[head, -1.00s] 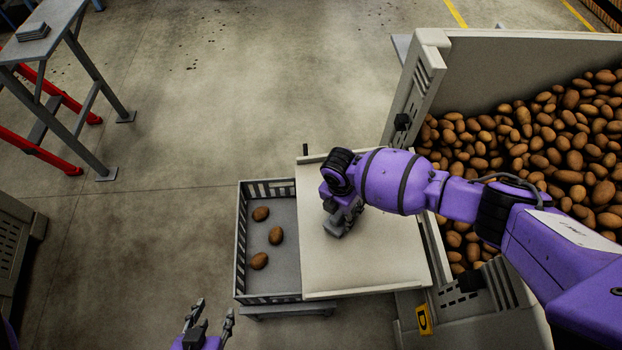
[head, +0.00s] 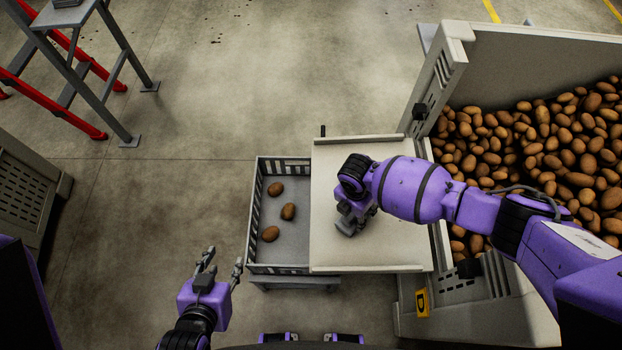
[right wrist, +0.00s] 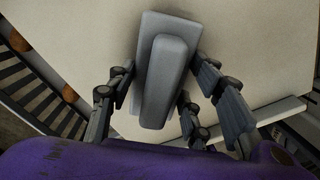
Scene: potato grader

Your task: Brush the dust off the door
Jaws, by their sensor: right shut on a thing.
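The door is a pale flat panel (head: 385,250) between the crate and the potato bin in the head view. It also fills most of the right wrist view (right wrist: 255,50). My right gripper (right wrist: 170,95) is shut on a grey brush-like block (right wrist: 165,70) held over the panel. Whether its underside touches the panel cannot be told. In the head view the right gripper (head: 352,215) is over the panel's left half, and the arm hides part of it. I make out no clear dust. My left gripper (head: 220,262) is open and empty, left of the crate.
A grey slatted crate (head: 252,215) with 3 potatoes stands left of the panel. A large bin (head: 455,60) full of potatoes is at the right. A grey stand (head: 100,75), red ladder (head: 60,105) and another bin (head: 30,185) are at the left. Floor beyond the crate is clear.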

